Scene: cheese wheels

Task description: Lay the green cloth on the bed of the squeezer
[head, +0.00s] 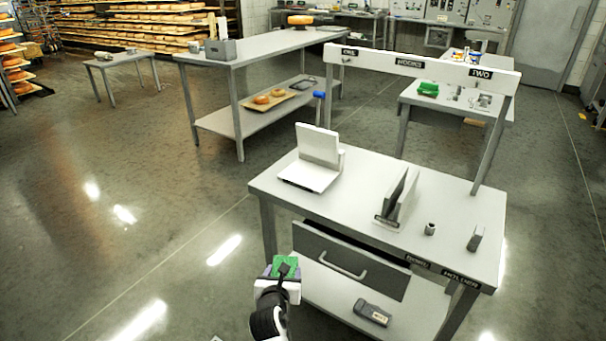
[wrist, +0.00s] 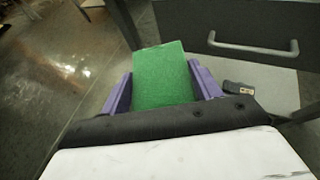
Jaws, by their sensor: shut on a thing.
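My gripper (head: 284,268) is shut on the green cloth (wrist: 163,78), a flat green rectangle between the two purple fingers in the wrist view. The cloth (head: 288,263) also shows in the head view, in front of the bench's left front part and apart from it. On the bench stands a white device (head: 318,158) with a flat low bed and an upright back; it looks like the squeezer, but I read no name on it. Its bed (head: 309,176) looks bare. My gripper is in front of the device and lower than the bench top.
The bench (head: 350,208) also bears two upright plates (head: 399,196) with a small label, a small cup (head: 430,229) and a grey block (head: 475,239). A drawer (head: 350,262) with a handle faces me. A dark device (head: 371,312) lies on the lower shelf. Open floor lies left.

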